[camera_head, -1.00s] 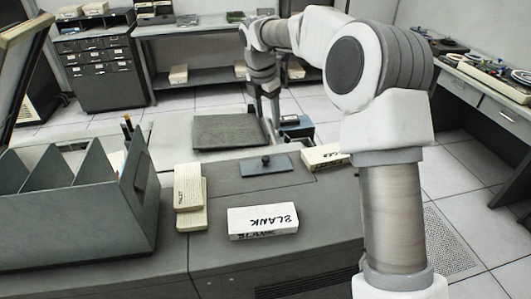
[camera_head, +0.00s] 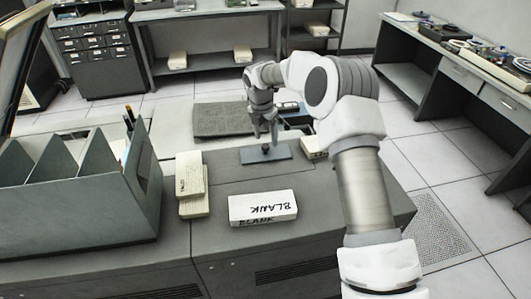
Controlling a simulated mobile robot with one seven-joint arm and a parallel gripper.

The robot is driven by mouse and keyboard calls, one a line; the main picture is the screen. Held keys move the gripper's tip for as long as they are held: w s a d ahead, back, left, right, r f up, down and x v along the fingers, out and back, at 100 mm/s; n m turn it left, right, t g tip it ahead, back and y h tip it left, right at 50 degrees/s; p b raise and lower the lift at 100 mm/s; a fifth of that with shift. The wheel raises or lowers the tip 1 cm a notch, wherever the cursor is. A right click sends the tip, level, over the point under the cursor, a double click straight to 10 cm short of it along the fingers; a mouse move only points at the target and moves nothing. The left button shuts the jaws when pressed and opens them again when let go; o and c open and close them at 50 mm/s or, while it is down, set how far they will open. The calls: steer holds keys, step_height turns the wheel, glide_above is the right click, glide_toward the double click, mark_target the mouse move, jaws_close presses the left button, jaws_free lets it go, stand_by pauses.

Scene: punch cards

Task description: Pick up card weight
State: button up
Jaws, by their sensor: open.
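The card weight (camera_head: 281,154) is a flat blue-grey plate with a small dark round knob in its middle. It lies on the dark desk top (camera_head: 232,177), behind the white block marked BLANK. My gripper (camera_head: 265,139) points down just above the knob, with its fingers apart. Whether the fingers reach around the knob or stay above it is hard to tell at this size. The plate still lies flat on the desk.
The BLANK card block (camera_head: 262,207) lies in front. Stacked card blocks (camera_head: 191,185) lie left, beside a grey divided rack (camera_head: 85,205). Another card block (camera_head: 312,146) is partly hidden behind my arm. A grey pad (camera_head: 222,119) lies behind the weight.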

mark_target(266, 145)
steer(key=shift+w+f+p, duration=0.2)
steer(key=shift+f, duration=0.7)
steer(key=shift+w+f+p, duration=0.25)
steer(key=shift+f, duration=0.7)
steer(key=shift+w+f+p, duration=0.2)
steer(key=shift+f, duration=0.7)
steer(key=shift+c, duration=0.3)
jaws_close()
steer(key=shift+r, duration=0.1)
